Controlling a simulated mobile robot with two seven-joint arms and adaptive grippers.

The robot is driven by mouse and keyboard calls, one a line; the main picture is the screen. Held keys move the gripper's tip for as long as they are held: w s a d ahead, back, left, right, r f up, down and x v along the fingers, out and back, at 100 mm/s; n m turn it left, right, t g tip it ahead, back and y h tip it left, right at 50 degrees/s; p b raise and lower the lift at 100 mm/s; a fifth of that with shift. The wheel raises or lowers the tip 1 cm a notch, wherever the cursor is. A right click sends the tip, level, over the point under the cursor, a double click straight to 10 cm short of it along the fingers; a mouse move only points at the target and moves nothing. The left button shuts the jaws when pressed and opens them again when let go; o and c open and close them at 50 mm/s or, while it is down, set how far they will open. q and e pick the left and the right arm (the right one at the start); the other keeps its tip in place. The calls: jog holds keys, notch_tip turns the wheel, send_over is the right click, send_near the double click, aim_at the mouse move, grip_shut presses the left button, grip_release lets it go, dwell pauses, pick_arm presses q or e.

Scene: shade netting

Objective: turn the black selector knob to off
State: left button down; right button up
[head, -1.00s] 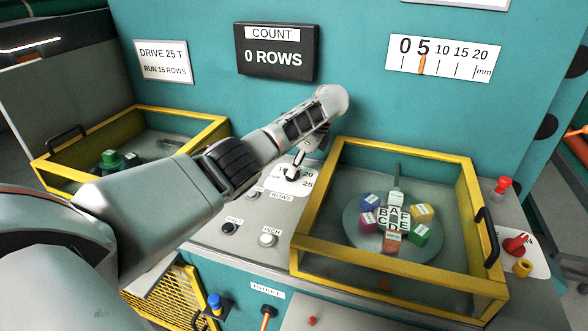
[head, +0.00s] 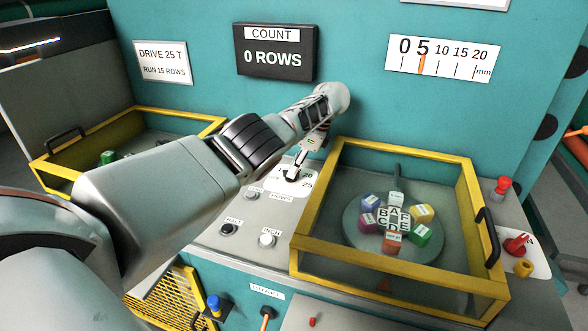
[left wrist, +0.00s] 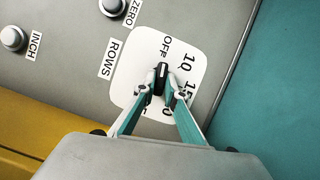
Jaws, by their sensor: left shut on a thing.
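The black selector knob (left wrist: 161,79) sits on a white dial plate (left wrist: 138,76) marked OFF, 10, 15 and further numbers partly hidden by my fingers. In the left wrist view my left gripper (left wrist: 160,88) is shut on the knob, one finger on each side. The knob's white mark points up the picture, roughly towards the OFF label; its exact setting is hard to tell. In the head view the knob (head: 291,175) shows small below my left gripper (head: 298,166), and the dial plate shows 20 and 25. My right gripper is not in view.
HALT (head: 229,229) and INCH (head: 267,239) buttons lie in front of the dial. A yellow-framed guard (head: 318,205) over a turntable with coloured blocks stands close to its right. Another yellow-framed guard (head: 52,171) is at left. The teal wall rises behind; the COUNT display (head: 275,55) reads 0 ROWS.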

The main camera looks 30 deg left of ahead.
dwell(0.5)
pick_arm(q)
jog(key=c, duration=2.1)
grip_release()
jog(key=shift+r, duration=0.1)
notch_tip(320, 180, up, 10)
jog(key=shift+f, duration=0.1)
jog(key=shift+s, duration=0.15)
